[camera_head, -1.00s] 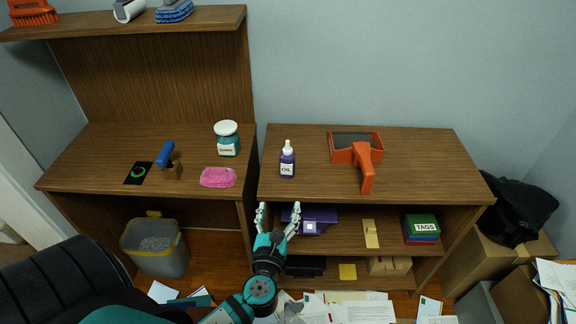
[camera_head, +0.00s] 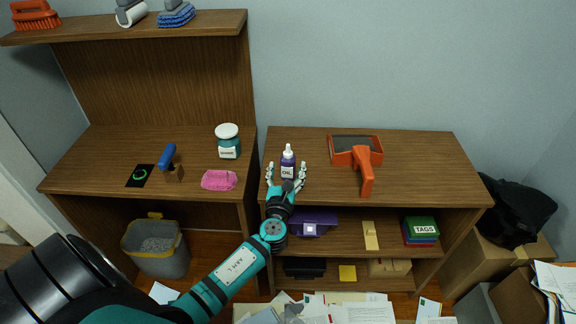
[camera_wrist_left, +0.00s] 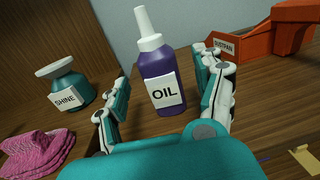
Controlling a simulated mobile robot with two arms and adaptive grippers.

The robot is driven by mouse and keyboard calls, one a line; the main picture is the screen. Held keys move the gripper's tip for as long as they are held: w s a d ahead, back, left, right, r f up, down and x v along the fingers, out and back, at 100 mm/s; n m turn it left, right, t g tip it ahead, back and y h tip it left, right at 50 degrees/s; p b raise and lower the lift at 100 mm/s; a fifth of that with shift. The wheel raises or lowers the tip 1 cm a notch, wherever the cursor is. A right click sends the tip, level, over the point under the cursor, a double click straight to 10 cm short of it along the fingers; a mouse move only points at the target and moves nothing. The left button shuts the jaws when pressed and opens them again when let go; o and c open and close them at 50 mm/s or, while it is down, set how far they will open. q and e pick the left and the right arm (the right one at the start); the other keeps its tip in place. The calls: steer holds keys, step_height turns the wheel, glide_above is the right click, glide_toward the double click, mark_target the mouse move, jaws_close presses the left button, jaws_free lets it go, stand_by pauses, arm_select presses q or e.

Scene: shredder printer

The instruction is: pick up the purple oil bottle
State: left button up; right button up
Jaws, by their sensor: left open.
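The purple oil bottle (camera_head: 288,163) stands upright on the right shelf unit's top, with a white nozzle cap and a white OIL label. It also shows in the left wrist view (camera_wrist_left: 160,75), between the two fingers and a little beyond them. My left gripper (camera_head: 287,172) is open, with one finger on each side of the bottle in the picture. In the left wrist view the open left gripper (camera_wrist_left: 163,105) appears not to touch the bottle. My right gripper is in neither view.
An orange dustpan (camera_head: 344,148) with an orange handle lies right of the bottle. A SHINE jar (camera_head: 228,148) and a pink cloth (camera_head: 219,180) are on the left desk. The shelf top (camera_head: 425,160) is clear at the right.

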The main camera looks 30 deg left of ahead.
mark_target(287, 168)
arm_select(q)
steer(key=x, duration=0.3)
steer(key=shift+w+a+f, duration=0.1)
steer(key=shift+w+a, duration=0.05)
steer(key=shift+w, duration=0.05)
steer(key=shift+s, duration=0.1)
steer(key=shift+c, duration=0.3)
jaws_close()
